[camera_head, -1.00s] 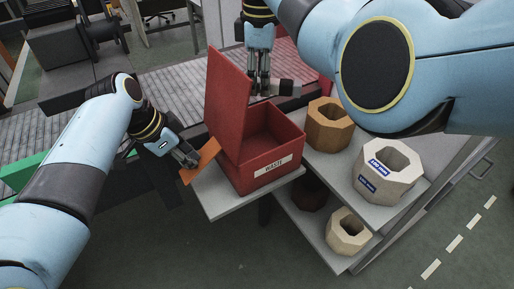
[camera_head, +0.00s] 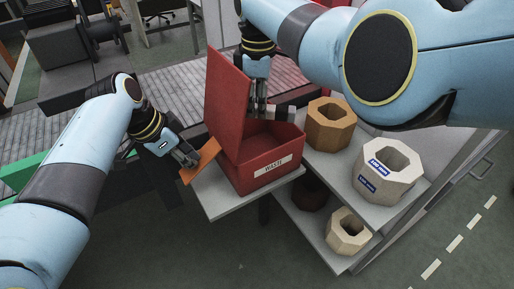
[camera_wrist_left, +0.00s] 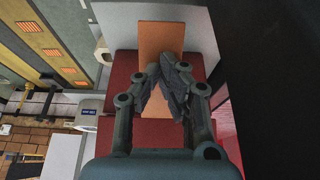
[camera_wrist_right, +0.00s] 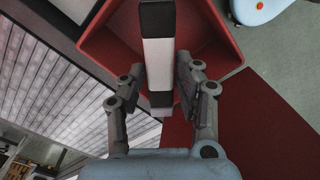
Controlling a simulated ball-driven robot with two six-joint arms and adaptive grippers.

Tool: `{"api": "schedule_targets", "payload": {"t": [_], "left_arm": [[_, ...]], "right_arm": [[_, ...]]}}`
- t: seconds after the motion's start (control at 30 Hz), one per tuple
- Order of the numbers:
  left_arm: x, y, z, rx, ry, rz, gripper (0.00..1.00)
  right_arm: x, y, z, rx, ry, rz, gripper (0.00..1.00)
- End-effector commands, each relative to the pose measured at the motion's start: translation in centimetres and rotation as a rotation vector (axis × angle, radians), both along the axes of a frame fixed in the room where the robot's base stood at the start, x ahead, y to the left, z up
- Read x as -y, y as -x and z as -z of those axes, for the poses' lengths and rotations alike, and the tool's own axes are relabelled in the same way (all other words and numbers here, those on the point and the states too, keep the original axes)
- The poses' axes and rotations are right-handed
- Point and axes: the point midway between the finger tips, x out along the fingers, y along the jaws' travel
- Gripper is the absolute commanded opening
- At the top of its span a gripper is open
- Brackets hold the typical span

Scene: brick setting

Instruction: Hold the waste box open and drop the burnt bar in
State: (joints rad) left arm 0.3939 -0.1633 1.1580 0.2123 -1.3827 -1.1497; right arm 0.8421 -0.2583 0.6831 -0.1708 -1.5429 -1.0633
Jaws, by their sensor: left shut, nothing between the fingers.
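The red waste box (camera_head: 258,167), with a white WASTE label, stands on a grey shelf. Its red lid (camera_head: 227,103) stands up, tilted back to the left. My left gripper (camera_head: 192,160) is shut and empty, against the orange flap (camera_head: 206,157) at the box's left side; the flap also shows in the left wrist view (camera_wrist_left: 161,38). Whether they touch firmly is hard to tell. My right gripper (camera_head: 260,112) is shut on the burnt bar (camera_head: 279,112), over the box's opening. In the right wrist view the bar (camera_wrist_right: 156,60) has pale and black sections.
A brown octagonal block (camera_head: 329,135) and a pale labelled one (camera_head: 372,183) stand right of the box. Another pale block (camera_head: 347,241) is on the lower shelf. A grey roller conveyor (camera_head: 170,85) runs behind.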

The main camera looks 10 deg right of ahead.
Motion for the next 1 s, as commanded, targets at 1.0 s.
{"api": "schedule_targets", "payload": {"t": [1.0], "left_arm": [[0.0, 0.0, 0.0, -0.001, 0.000, 0.000, 0.00]], "right_arm": [[0.0, -0.2, -10.3, 0.003, 0.000, 0.000, 0.56]]}}
